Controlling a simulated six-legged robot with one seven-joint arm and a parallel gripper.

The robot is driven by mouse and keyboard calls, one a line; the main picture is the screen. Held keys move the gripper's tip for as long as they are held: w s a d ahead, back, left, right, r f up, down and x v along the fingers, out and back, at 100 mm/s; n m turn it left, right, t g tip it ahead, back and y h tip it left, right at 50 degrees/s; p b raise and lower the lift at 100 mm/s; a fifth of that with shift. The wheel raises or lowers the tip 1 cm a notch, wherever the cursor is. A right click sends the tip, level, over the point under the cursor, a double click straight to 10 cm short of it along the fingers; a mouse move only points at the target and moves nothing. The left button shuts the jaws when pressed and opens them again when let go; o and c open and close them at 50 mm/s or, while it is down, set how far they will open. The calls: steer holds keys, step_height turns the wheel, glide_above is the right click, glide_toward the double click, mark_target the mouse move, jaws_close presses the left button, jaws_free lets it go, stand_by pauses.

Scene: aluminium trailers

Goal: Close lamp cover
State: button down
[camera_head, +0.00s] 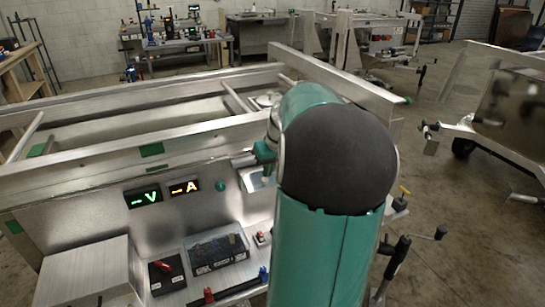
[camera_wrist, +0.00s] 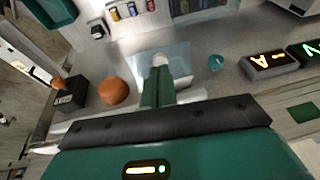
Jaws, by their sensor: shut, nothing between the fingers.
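The lamp cover (camera_wrist: 178,54) looks like a clear, bluish flat plate on the metal panel in the wrist view. A round whitish lamp (camera_wrist: 158,58) shows at its middle. My gripper (camera_wrist: 158,72) is shut and empty, with its green fingers over the cover's near part. I cannot tell whether the fingertips touch the cover or how far it is tilted. In the head view, the cover (camera_head: 254,180) is a pale patch left of my arm, partly hidden by the arm and gripper.
Lit V (camera_head: 143,196) and A (camera_head: 184,188) displays sit left of the cover. The wrist view shows an orange knob (camera_wrist: 114,91) and a teal button (camera_wrist: 216,62) near it. A black terminal box (camera_head: 217,252) and metal box (camera_head: 86,270) stand below. The trailer's rail (camera_head: 130,152) runs above.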

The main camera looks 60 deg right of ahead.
steer(key=shift+x, duration=0.75)
steer(key=shift+f, duration=0.2)
steer(key=shift+f, duration=0.15)
